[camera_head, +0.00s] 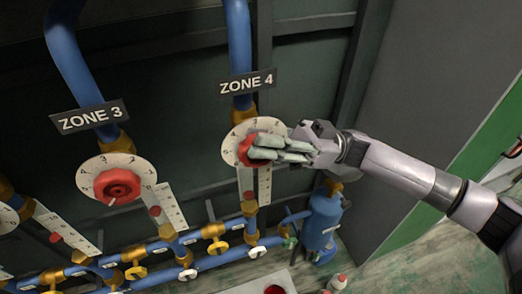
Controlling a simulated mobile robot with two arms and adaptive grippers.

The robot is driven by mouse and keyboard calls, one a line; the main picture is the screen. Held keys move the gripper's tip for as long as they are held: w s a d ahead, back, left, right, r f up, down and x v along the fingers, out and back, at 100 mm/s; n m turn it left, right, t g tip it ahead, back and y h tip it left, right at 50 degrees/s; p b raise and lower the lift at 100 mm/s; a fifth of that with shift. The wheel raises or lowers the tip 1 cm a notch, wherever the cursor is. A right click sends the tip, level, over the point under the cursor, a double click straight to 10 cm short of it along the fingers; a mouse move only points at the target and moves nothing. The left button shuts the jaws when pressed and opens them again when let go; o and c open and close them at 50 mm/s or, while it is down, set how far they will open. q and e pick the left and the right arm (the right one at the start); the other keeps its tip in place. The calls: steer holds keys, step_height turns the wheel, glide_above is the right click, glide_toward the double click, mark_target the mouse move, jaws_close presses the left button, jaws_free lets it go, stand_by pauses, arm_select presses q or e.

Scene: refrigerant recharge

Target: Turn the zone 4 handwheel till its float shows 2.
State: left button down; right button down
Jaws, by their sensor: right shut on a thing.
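The zone 4 handwheel (245,152) is red and sits in front of a white numbered dial (233,137) under the ZONE 4 sign (248,83). My right gripper (256,149) is shut on this handwheel and covers most of it and part of the dial. Below the dial is the zone 4 float gauge, a white scale strip (265,186) with a red float (249,195) beside it. The scale figures are too small to read. My left gripper is not in view.
The zone 3 handwheel (117,185) and its sign (89,117) are to the left. Blue pipes with brass fittings and small valves run along the bottom. A blue tank (320,222) stands below my right arm. A green-edged door (490,140) is at the right.

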steer(key=shift+w+d+f+g+y+b, duration=0.1)
steer(key=shift+d+g+y+b, duration=0.1)
steer(key=shift+y+b, duration=0.6)
steer(key=shift+d+f+g+y+b, duration=0.1)
steer(key=shift+g+y+b, duration=0.1)
steer(key=shift+y+b, duration=0.55)
steer(key=c, duration=1.5)
jaws_free()
steer(key=shift+o, duration=0.2)
steer(key=v, duration=0.7)
steer(key=shift+d, duration=0.25)
steer(key=shift+w+f, duration=0.1)
